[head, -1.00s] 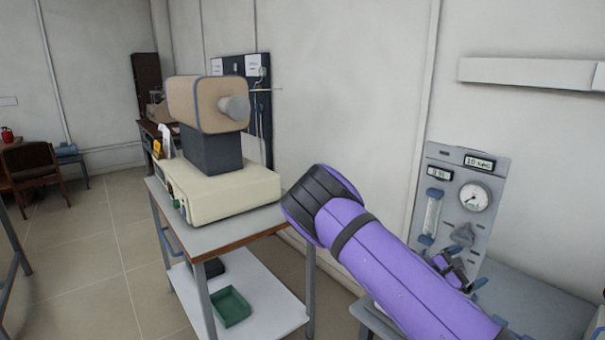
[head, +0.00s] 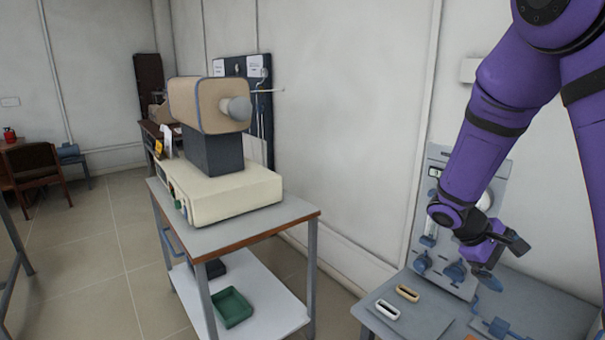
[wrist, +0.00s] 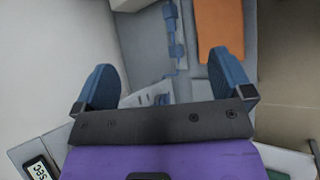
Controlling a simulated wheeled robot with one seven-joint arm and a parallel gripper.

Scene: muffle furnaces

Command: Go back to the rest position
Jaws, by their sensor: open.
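My gripper (head: 487,277) hangs at the end of my purple arm on the right of the head view, above the grey side table and in front of the gauge panel. In the wrist view my gripper (wrist: 162,85) shows two blue fingers spread wide apart, with nothing between them. The head view shows the fingers only small, at the arm's tip.
Two small oval pieces, one white (head: 387,309) and one tan (head: 407,293), lie on the grey side table (head: 430,325). The gauge panel (head: 436,180) stands behind, partly covered by my arm. A tan furnace (head: 208,105) stands on a trolley (head: 290,216) to the left.

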